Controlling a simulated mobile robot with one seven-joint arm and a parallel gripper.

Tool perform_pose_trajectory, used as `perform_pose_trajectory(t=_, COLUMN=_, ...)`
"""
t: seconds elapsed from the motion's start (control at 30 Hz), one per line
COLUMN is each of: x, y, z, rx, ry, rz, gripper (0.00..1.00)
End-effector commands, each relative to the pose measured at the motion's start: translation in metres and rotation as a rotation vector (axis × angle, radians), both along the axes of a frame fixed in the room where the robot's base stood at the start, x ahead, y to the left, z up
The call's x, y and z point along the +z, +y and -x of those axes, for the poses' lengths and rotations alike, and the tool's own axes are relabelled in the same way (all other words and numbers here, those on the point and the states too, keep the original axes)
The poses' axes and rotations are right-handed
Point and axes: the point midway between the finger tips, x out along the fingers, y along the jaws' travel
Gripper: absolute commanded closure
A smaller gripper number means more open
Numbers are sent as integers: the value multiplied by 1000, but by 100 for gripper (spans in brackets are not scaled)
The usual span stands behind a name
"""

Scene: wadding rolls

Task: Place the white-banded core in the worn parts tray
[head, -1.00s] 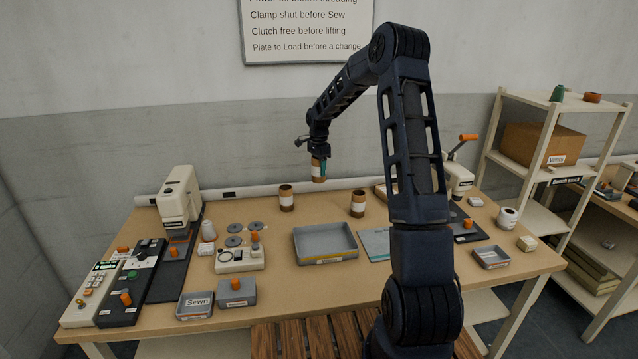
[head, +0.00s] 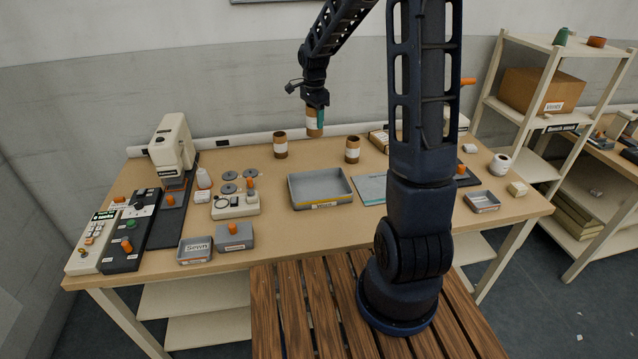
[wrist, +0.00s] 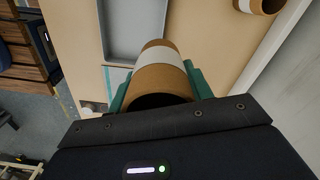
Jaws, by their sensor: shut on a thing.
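My gripper (head: 316,114) is shut on a brown core with a white band (head: 313,124), held roughly upright above the back of the table. In the wrist view the core (wrist: 163,80) sits between the two green fingers, its dark open end facing the camera. Two other brown cores with white bands stand on the table, a left one (head: 280,145) and a right one (head: 352,150). A large grey tray (head: 322,202) lies in front of them, with a front label too small to read. A smaller grey tray (head: 483,201) lies at the right; its label is also unreadable.
A blue-green mat (head: 370,189) lies right of the large tray. A tray marked Sewn (head: 195,250), a grey block (head: 234,237) and a cream device (head: 235,206) stand to the left. A sewing machine (head: 172,145) stands at the back left. Bare tabletop surrounds the standing cores.

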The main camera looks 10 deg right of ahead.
Motion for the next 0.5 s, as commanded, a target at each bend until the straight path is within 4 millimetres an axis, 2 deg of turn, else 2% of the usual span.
perform_pose_trajectory(t=0.03, x=0, y=1, z=16, rx=3, ry=0, rz=1, gripper=73)
perform_pose_trajectory(t=0.2, x=-2, y=0, z=54, rx=2, ry=-2, rz=-3, gripper=73)
perform_pose_trajectory(t=0.33, x=-4, y=-1, z=70, rx=2, ry=-1, rz=-4, gripper=73)
perform_pose_trajectory(t=0.5, x=-16, y=-1, z=77, rx=0, ry=1, rz=-4, gripper=73)
